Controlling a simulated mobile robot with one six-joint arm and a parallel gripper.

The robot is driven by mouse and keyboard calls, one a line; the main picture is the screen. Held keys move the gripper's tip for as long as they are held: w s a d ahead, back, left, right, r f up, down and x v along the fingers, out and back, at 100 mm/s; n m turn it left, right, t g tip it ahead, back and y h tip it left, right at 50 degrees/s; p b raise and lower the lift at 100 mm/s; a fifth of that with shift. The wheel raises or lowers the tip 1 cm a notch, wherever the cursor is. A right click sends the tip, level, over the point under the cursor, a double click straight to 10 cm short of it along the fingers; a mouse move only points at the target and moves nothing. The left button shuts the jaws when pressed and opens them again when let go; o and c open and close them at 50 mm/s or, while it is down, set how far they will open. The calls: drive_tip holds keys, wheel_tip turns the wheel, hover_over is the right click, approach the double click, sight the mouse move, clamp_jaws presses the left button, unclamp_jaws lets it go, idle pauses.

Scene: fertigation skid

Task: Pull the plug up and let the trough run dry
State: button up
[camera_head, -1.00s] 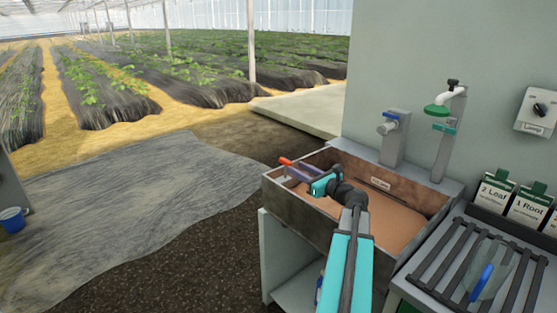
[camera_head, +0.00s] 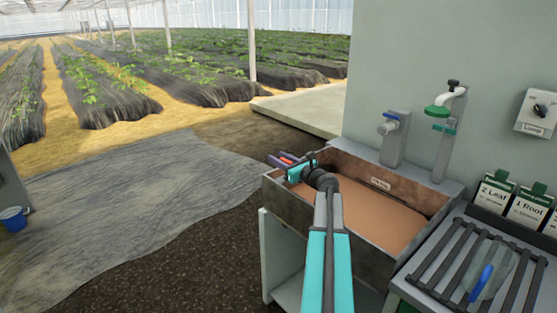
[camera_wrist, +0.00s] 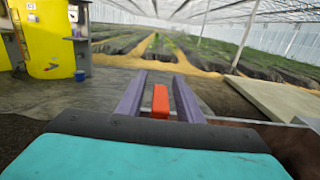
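The trough (camera_head: 277,205) is a brown-walled basin holding flat brown liquid, with a small label on its inner back wall. A red-orange handle (camera_wrist: 160,101), apparently the plug's, shows at the trough's left end; the rest of the plug is hidden. My gripper (camera_wrist: 158,95) has two purple fingers, one on each side of the handle. In the wrist view a gap shows between the handle and each finger, so my gripper is open around it. In the head view my gripper (camera_head: 284,160) is over the trough's left rim, with the handle mostly covered.
A slatted rack (camera_head: 470,265) with a blue-handled tool (camera_head: 482,283) is at right. A blue bucket (camera_head: 13,219) stands far left. The floor left of the trough is clear.

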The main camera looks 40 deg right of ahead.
drive_tip(key=shift+w, duration=0.1)
drive_tip(key=shift+c, duration=0.2)
clamp_jaws()
drive_tip(key=shift+r, duration=0.1)
wheel_tip(320, 180, up, 4)
drive_tip(key=p, duration=0.3)
drive_tip(key=shift+r, duration=0.2)
drive_tip(key=shift+o, duration=0.2)
unclamp_jaws()
